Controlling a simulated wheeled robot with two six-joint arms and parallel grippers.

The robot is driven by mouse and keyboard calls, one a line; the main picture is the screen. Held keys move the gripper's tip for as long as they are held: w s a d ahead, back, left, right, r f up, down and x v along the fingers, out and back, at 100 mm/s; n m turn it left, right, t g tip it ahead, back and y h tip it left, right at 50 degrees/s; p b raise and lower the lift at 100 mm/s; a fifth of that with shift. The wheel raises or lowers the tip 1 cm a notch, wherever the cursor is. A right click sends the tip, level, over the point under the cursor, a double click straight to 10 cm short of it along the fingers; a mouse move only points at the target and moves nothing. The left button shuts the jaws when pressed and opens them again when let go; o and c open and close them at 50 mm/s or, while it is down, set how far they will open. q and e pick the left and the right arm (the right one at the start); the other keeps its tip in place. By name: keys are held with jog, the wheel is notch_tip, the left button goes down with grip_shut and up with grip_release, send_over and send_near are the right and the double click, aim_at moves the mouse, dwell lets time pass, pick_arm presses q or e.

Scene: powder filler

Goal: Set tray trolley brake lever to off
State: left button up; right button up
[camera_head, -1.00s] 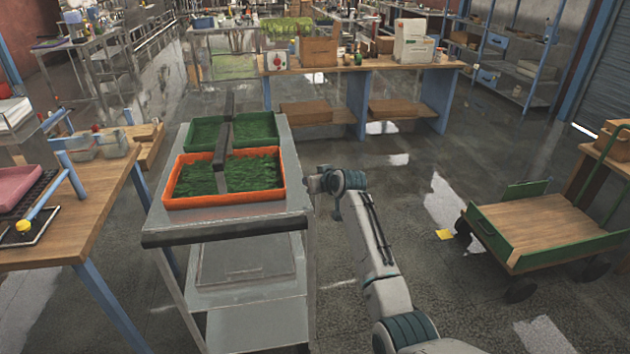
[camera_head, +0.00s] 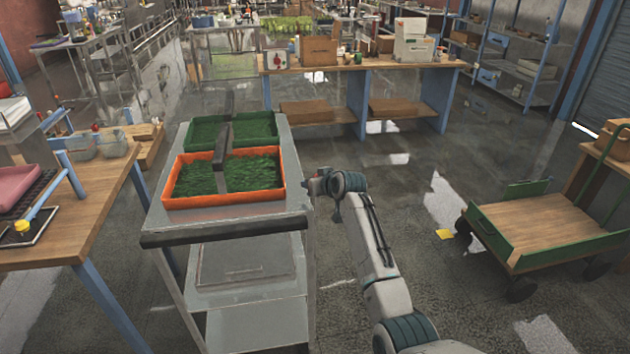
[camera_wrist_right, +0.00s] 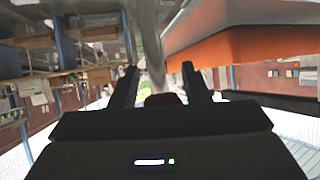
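The tray trolley (camera_head: 225,228) is a grey steel cart with a dark front edge. It carries an orange tray (camera_head: 225,202) in front of a green tray (camera_head: 262,119), both with green contents. My right arm reaches in from the lower right, and its gripper (camera_head: 313,184) is at the trolley's right side, beside the orange tray. In the right wrist view the gripper's two dark fingers (camera_wrist_right: 160,82) stand apart. A small dark reddish shape (camera_wrist_right: 163,99) shows between them; I cannot tell whether it is the brake lever. The lever is not clearly visible in the head view. My left gripper is not in view.
A wooden bench (camera_head: 75,222) stands close on the trolley's left. A green flatbed cart (camera_head: 545,230) is at the right. A long workbench (camera_head: 385,70) with boxes is behind.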

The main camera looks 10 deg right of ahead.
jog(key=shift+s+d+r, duration=0.1)
jog(key=shift+r, duration=0.25)
jog(key=b+v, duration=0.2)
jog(key=v, duration=0.8)
jog(key=shift+f+b, duration=0.2)
jog(key=shift+b, duration=0.2)
jog(key=shift+d, duration=0.1)
